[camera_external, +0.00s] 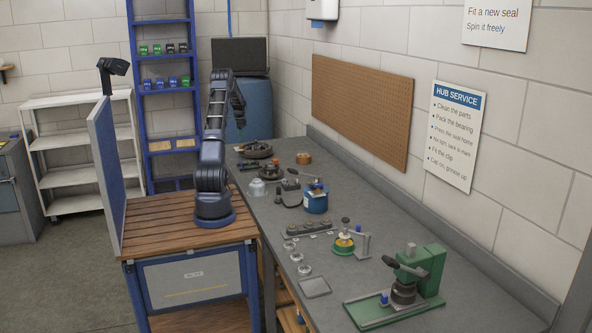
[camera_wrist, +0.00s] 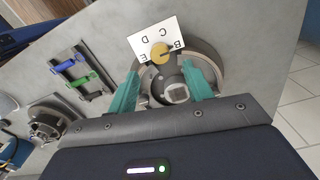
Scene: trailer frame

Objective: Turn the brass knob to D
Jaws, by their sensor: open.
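The brass knob (camera_wrist: 160,53) shows in the wrist view as a small round yellow piece at the edge of a white letter card (camera_wrist: 151,37). The letters B, C, D and E stand around it. A thin dark mark on the knob appears to point toward B. The knob sits by a grey round hub (camera_wrist: 207,62). My gripper (camera_wrist: 160,95) is open, its teal fingers apart on either side of the hub's near part, with the knob a little beyond the tips. In the external view my gripper (camera_external: 240,122) hangs over the bench's far end; the knob is too small to tell there.
In the wrist view, a fixture with blue and green bars (camera_wrist: 72,72) and another dark hub (camera_wrist: 47,122) lie to the left. In the external view, a blue can (camera_external: 315,201) and green press (camera_external: 415,280) stand along the bench. The pegboard wall (camera_external: 360,105) bounds the right side.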

